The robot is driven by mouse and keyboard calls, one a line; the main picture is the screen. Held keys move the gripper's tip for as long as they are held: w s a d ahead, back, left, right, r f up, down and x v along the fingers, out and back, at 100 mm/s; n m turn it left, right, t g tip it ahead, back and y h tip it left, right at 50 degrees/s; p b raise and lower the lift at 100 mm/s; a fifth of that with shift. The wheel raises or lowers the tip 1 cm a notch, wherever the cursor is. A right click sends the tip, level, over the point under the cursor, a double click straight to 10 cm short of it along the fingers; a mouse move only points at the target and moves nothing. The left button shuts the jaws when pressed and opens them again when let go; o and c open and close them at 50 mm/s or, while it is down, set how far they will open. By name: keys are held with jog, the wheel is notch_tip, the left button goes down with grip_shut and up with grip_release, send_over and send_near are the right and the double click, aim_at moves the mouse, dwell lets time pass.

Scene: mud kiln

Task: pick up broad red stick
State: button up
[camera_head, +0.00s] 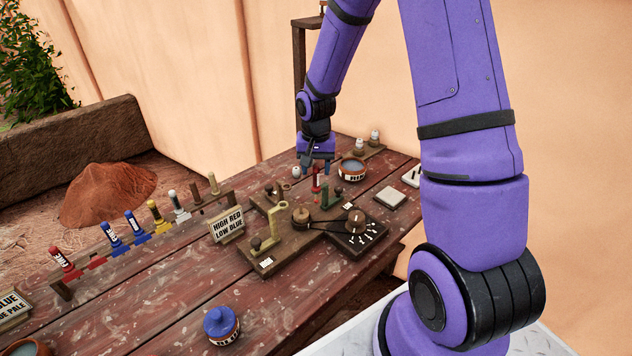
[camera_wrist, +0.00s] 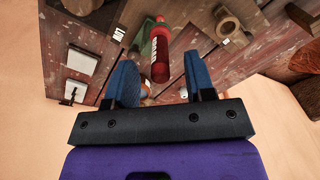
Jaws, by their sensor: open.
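A red stick (camera_wrist: 160,58) with white lettering on its side shows in the wrist view, between my gripper's two blue fingers and beyond the jaw base. The lettering is too small to read surely. Another red stick (camera_head: 62,261) leans in the rack at the left.
Several coloured sticks sit in the rack. The table's front middle is mostly clear.

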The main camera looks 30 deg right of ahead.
aim_at(316, 187)
jog(key=shift+w+d+f, duration=0.1)
jog(key=shift+f, duration=1)
jog(key=shift+w+d+f, duration=0.1)
jog(key=shift+f, duration=0.95)
grip_shut()
jog(key=shift+r, duration=0.15)
notch_tip(316, 187, up, 10)
jog(key=shift+f, duration=0.1)
